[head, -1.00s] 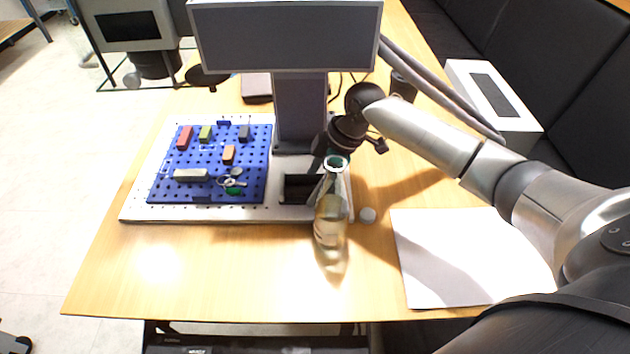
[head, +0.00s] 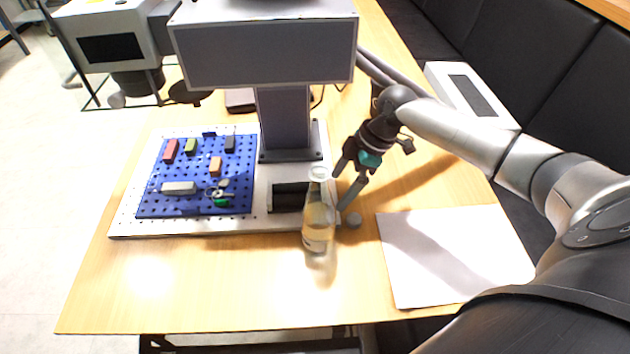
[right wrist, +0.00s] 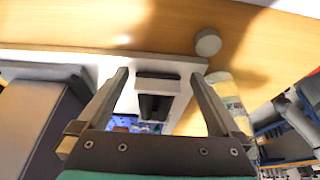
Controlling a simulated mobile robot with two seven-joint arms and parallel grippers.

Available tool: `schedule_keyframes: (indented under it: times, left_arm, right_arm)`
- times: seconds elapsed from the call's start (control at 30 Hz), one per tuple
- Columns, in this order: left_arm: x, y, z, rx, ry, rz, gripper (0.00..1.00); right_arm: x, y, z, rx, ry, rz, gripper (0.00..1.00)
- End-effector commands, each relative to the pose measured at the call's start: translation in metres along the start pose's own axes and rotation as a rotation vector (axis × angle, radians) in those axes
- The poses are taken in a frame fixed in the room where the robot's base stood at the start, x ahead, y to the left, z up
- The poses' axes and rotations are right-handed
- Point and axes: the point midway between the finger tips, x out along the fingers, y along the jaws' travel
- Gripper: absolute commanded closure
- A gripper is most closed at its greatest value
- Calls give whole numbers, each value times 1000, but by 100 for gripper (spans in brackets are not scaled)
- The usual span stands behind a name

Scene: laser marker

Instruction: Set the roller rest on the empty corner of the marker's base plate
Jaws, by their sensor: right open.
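The roller rest (head: 290,196), a dark block with a pale end, sits on the front right corner of the marker's white base plate (head: 190,230), right of the blue pegboard (head: 200,172). The bottle partly covers its right end in the head view. My right gripper (head: 346,190) is open and empty, right of the rest and apart from it. In the right wrist view the roller rest (right wrist: 158,97) shows between the open fingers (right wrist: 163,85), beyond their tips. I cannot tell the exact gap. My left gripper is not in view.
A clear bottle (head: 319,220) stands at the plate's front right, close to my right gripper. A grey round piece (head: 353,220) lies beside it. A white sheet (head: 450,255) lies at the right. The marker's grey head (head: 262,52) overhangs the plate. The table front is clear.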

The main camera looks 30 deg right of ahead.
Motion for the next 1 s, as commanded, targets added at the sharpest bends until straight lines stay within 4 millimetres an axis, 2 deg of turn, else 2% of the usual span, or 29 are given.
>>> schedule_keyframes:
  times: [0.1, 0.3, 0.87, 1.0]
  left_arm:
    - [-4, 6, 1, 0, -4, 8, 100]
    - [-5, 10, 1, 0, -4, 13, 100]
    - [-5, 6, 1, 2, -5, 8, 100]
    - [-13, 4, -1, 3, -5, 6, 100]
  right_arm:
    - [-9, 0, 20, 3, -3, 1, 0]
    - [-14, 0, 35, 1, 0, 0, 0]
    - [-14, 0, 35, 0, 1, 0, 0]
    - [-23, 0, 32, 0, 1, 1, 0]
